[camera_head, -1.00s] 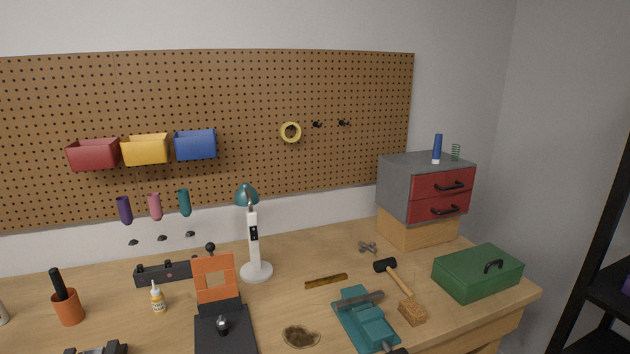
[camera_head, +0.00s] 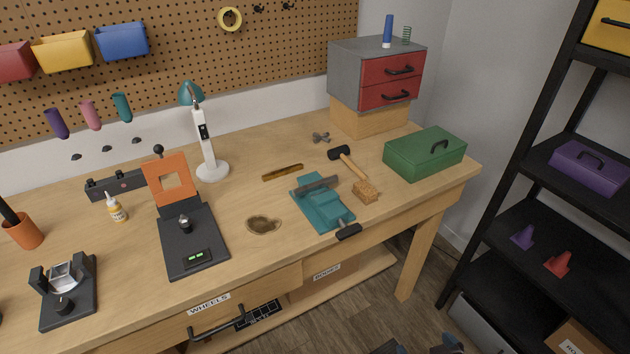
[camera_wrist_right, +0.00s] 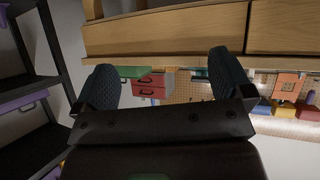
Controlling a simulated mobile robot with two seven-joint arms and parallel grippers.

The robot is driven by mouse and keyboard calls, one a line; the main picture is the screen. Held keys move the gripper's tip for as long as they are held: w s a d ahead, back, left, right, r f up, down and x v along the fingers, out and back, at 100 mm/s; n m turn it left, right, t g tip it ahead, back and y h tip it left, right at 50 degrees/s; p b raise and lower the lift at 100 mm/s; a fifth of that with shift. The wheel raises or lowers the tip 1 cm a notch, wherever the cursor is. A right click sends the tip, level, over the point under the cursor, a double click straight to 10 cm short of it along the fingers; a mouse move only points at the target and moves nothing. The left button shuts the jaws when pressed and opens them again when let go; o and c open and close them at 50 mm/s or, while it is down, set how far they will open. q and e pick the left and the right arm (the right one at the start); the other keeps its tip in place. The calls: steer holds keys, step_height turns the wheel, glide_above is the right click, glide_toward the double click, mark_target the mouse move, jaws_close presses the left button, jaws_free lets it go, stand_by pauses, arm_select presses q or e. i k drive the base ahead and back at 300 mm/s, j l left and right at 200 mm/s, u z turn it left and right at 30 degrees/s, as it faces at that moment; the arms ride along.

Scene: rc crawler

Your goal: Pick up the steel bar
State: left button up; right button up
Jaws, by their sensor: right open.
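A grey metal bar (camera_head: 317,184) lies across the teal vise (camera_head: 325,208) on the workbench. It looks like the steel bar, but I cannot tell it surely from a vise jaw. My right gripper (camera_head: 418,348) shows only in part at the bottom edge of the head view, low in front of the bench and well away from the bar. In the right wrist view its two dark fingers (camera_wrist_right: 164,82) are spread apart with nothing between them. The bar cannot be made out there. My left gripper is not in view.
Near the vise are a mallet (camera_head: 352,165), a brass-coloured strip (camera_head: 283,173), an oily patch (camera_head: 263,224) and a green toolbox (camera_head: 425,153). The vise handle (camera_head: 348,231) sticks out at the bench's front edge. A black shelf (camera_head: 540,150) stands at the right.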

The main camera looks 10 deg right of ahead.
mark_target(316, 186)
steer(key=l+u, duration=0.4)
steer(key=l, duration=0.15)
steer(key=l+u, duration=0.4)
steer(key=l, duration=0.2)
steer(key=l+u, duration=0.4)
steer(key=l, duration=0.15)
